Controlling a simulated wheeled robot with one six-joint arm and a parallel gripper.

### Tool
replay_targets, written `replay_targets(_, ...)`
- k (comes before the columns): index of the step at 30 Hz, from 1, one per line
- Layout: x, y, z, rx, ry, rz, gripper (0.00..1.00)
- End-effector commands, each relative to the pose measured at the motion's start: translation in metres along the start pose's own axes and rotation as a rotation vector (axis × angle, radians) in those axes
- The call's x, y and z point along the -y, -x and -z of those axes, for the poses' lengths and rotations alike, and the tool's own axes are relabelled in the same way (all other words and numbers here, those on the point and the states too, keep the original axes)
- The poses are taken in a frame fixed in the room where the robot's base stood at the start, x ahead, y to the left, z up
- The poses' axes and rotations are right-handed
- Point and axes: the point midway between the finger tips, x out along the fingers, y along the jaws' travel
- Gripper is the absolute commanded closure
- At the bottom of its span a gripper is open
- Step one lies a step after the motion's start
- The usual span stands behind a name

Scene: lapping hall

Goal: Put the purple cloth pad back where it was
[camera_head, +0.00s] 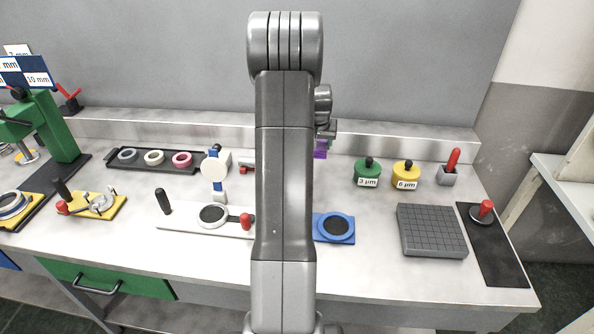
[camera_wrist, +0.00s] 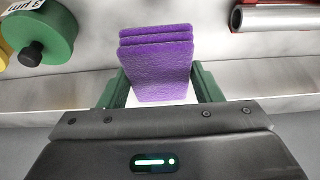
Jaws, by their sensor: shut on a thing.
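My gripper (camera_wrist: 162,88) has green fingers shut on a purple cloth pad (camera_wrist: 158,72), which sits between them in the wrist view. Two more purple layers (camera_wrist: 156,31) show beyond the pad's far edge; I cannot tell whether they are separate pads or part of it. In the head view my arm hides most of the gripper, and only a small patch of the purple pad (camera_head: 320,150) shows to the right of the arm, near the back of the bench. I cannot tell whether the pad touches the bench.
Green (camera_head: 367,173) and yellow (camera_head: 405,174) lidded pots stand to the right, with a red-handled tool (camera_head: 450,167) beyond. A grey grooved block (camera_head: 431,231) and blue dish (camera_head: 334,228) lie nearer the front. A metal cylinder (camera_wrist: 278,16) lies close by in the wrist view.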

Motion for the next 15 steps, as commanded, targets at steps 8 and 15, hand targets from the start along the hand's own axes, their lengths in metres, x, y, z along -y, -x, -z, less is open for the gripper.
replay_targets(8,0.001,-0.033,-0.013,0.006,0.002,0.0,0.63)
replay_targets(15,0.001,-0.059,-0.023,0.002,0.001,0.001,0.63)
